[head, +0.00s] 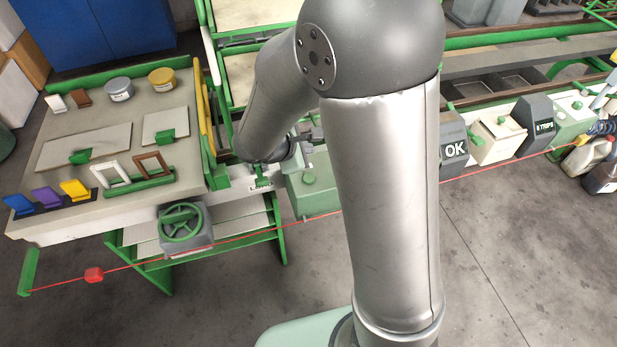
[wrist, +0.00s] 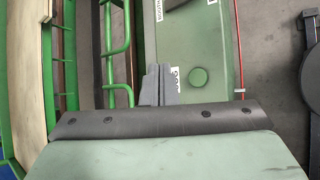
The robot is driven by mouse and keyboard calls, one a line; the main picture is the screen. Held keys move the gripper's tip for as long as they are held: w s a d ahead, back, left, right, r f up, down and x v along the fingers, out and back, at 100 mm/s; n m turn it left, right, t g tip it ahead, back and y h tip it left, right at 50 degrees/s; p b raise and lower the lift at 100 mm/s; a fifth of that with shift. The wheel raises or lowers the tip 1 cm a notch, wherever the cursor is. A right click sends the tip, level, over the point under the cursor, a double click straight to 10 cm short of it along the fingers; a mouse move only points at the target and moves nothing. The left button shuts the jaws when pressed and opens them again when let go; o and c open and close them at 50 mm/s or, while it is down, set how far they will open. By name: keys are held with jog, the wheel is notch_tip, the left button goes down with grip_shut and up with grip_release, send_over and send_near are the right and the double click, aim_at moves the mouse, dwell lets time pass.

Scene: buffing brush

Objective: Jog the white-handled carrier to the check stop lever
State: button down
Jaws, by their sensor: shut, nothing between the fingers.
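A long white bar (head: 210,55) stands at the edge of a green-framed beige panel behind the bench; it may be the white handle of the carrier. A pale panel with a green frame (wrist: 28,70) shows at the left of the wrist view. I cannot tell which part is the check stop lever. My gripper (head: 313,138) is shut and empty above the machine's front rail, partly hidden by my arm. In the wrist view my gripper (wrist: 160,72) is beside a green box with a round green knob (wrist: 199,77), and its fingers partly cover a white label.
The bench (head: 60,218) at left carries tins, coloured blocks and frames. A yellow bar (head: 205,115) stands at its right edge. A red cord (head: 240,240) runs along the front. An OK display (head: 454,151) and a trips counter (head: 541,127) stand right. The front floor is open.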

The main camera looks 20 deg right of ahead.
jog(key=b, duration=0.5)
send_over(306, 180)
notch_tip(306, 180, down, 7)
jog(key=shift+f, duration=0.1)
jog(key=shift+f+b, duration=0.55)
jog(key=shift+b, duration=0.25)
jog(key=shift+f, duration=0.15)
dwell(0.9)
jog(key=shift+f+b, duration=0.3)
jog(key=shift+b, duration=0.35)
